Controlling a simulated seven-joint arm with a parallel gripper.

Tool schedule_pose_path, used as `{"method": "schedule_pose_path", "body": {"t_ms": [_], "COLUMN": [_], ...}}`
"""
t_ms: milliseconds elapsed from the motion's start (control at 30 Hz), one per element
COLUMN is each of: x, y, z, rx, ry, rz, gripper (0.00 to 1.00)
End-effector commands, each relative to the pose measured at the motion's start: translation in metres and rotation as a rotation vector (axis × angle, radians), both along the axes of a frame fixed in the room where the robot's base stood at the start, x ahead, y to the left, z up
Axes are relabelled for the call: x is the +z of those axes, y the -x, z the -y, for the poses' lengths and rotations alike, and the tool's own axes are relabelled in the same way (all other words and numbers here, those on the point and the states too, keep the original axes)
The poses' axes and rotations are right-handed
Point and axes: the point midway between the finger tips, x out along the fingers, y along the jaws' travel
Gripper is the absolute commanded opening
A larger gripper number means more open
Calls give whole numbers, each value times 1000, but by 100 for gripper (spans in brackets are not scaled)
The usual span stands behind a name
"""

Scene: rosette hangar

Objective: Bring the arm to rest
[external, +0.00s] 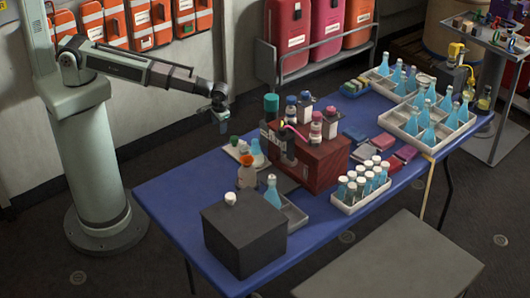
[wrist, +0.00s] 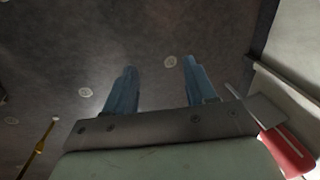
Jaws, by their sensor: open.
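My gripper (external: 219,124) hangs at the end of my outstretched arm in the external view. It is above and just beyond the far left edge of the blue table (external: 175,205), apart from everything on it. In the wrist view my gripper (wrist: 160,85) shows two blue-grey fingers spread wide with nothing between them. Only dark floor lies behind them.
Closest to my gripper on the table are a white tray with bottles (external: 250,152) and a dark red box (external: 318,168) carrying bottles. A dark grey box (external: 243,238) stands at the near left. Orange cases (external: 150,22) hang on the wall behind my arm.

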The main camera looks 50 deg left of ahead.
Motion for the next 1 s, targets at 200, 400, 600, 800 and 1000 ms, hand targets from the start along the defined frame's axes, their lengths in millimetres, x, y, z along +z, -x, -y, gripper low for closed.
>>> {"method": "schedule_pose_path", "body": {"t_ms": [200, 400, 600, 800, 1000], "x": [-58, -100, -136, -163, -182], "y": [6, 29, 67, 116, 175], "z": [-102, -184, -256, -316, -362], "rx": [18, 33, 50, 70, 91], "ry": [-32, -35, -13, 33, 99], "rz": [-127, -244, -360, -471, -572], "gripper": [55, 55, 55, 55, 55]}}
